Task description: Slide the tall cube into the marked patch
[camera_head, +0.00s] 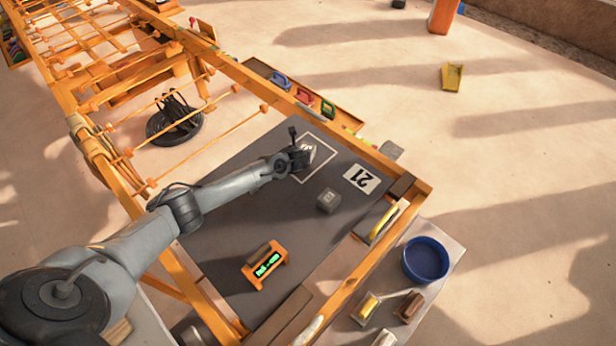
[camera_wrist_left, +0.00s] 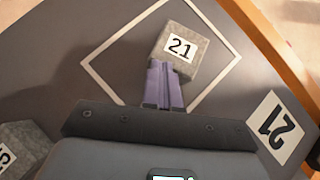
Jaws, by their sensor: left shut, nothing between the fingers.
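In the left wrist view a grey block (camera_wrist_left: 183,52) labelled 21 stands within the white outline of the marked patch (camera_wrist_left: 105,88). My left gripper (camera_wrist_left: 165,66) is shut and empty, its fingertips at the block's near side; I cannot tell whether they touch it. In the head view my left gripper (camera_head: 303,158) is over the patch outline (camera_head: 328,147) and mostly hides that block. A second grey cube (camera_head: 328,200) stands on the dark table outside the outline. It also shows at the lower left of the left wrist view (camera_wrist_left: 24,148). My right gripper is not in view.
A flat 21 label (camera_head: 361,178) lies on the dark table right of the patch. An orange device with a green display (camera_head: 266,265) stands near the front. Orange rails edge the table; a blue bowl (camera_head: 426,259) is beyond.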

